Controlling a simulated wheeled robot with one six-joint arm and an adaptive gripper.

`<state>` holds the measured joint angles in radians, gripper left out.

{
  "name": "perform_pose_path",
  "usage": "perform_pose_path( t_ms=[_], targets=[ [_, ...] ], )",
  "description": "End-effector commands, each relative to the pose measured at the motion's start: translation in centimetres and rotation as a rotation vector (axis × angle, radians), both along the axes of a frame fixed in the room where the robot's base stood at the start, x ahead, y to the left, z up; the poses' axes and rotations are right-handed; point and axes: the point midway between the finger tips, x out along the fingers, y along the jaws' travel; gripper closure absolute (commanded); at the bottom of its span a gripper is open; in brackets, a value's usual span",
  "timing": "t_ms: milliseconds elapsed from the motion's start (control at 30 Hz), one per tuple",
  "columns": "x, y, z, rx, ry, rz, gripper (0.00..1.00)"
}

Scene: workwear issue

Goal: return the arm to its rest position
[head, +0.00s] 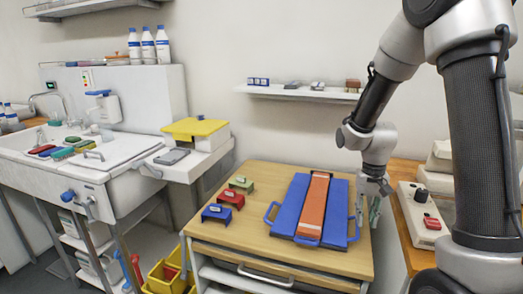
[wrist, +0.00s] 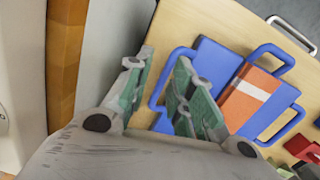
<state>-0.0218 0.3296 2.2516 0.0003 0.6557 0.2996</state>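My gripper (head: 370,208) points down at the right edge of the wooden table (head: 268,178), to the right of the blue and orange folded items. My arm comes down from the upper right of the head view, bent at the elbow. A blue piece with handles (head: 290,205) lies on the table, with an orange strip (head: 313,205) on top. Both also show in the wrist view, to the right of the fingers. I cannot tell the exact height of the fingertips.
Red blocks (head: 231,198), a blue one (head: 216,213) and a green one (head: 242,184) stand on the table's left part. A control box with red buttons (head: 420,215) sits at right. A wall shelf (head: 300,93) hangs behind. A sink and yellow-lidded box (head: 195,130) are at left.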

Motion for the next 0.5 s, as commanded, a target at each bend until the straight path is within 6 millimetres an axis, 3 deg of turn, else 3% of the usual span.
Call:
perform_pose_path(
  t_ms=[33, 100, 500],
  targets=[
    [-1.9, 0.0, 0.6, 0.004, 0.037, 0.043, 0.77],
    [-3.8, -0.1, 2.6, 0.011, 0.046, 0.094, 0.77],
    [-13.2, -0.5, 14.0, 0.014, -0.109, 0.267, 0.77]
  ],
)
